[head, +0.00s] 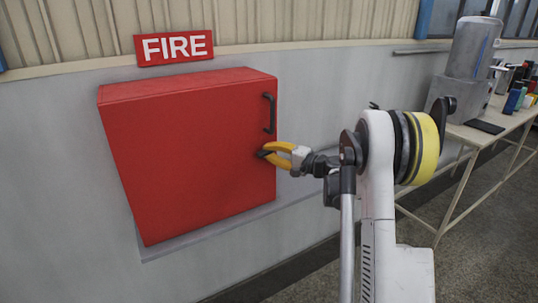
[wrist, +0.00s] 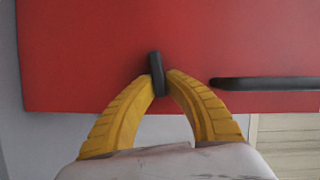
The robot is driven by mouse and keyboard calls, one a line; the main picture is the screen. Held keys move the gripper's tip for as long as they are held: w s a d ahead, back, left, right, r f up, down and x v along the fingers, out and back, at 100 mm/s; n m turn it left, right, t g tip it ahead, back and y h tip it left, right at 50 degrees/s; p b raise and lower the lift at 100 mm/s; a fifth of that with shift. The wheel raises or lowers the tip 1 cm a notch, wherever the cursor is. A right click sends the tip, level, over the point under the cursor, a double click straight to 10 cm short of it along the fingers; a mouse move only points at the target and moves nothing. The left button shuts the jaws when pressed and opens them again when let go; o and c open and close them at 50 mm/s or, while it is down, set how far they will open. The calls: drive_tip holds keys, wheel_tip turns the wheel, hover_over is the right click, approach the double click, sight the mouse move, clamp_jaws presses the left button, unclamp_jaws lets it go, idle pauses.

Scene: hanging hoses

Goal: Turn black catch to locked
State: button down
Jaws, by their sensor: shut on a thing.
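The black catch (wrist: 156,73) is on the front of the red fire cabinet (head: 180,160), near its right edge and below the black handle (head: 269,113). In the wrist view the catch is a short dark bar between my yellow fingertips, standing nearly upright in that picture. My gripper (head: 266,152) is at the cabinet front and shut on the catch; it also shows in the wrist view (wrist: 160,84). In the head view the fingers hide most of the catch. The cabinet door looks shut. No lock marking is readable.
The handle also shows to the right in the wrist view (wrist: 265,83), close to my right finger. A FIRE sign (head: 174,48) hangs above the cabinet. A workbench (head: 490,135) with bottles and a grey machine stands at the right.

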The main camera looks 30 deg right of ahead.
drive_tip(key=shift+f+m+t+b, duration=0.15)
drive_tip(key=shift+m+t+b, duration=0.15)
drive_tip(key=shift+m, duration=0.5)
drive_tip(key=c, duration=1.7)
unclamp_jaws()
drive_tip(key=v, duration=1.2)
drive_tip(key=shift+w+f+y, duration=0.1)
drive_tip(key=shift+f+y, duration=0.05)
drive_tip(key=shift+y, duration=0.15)
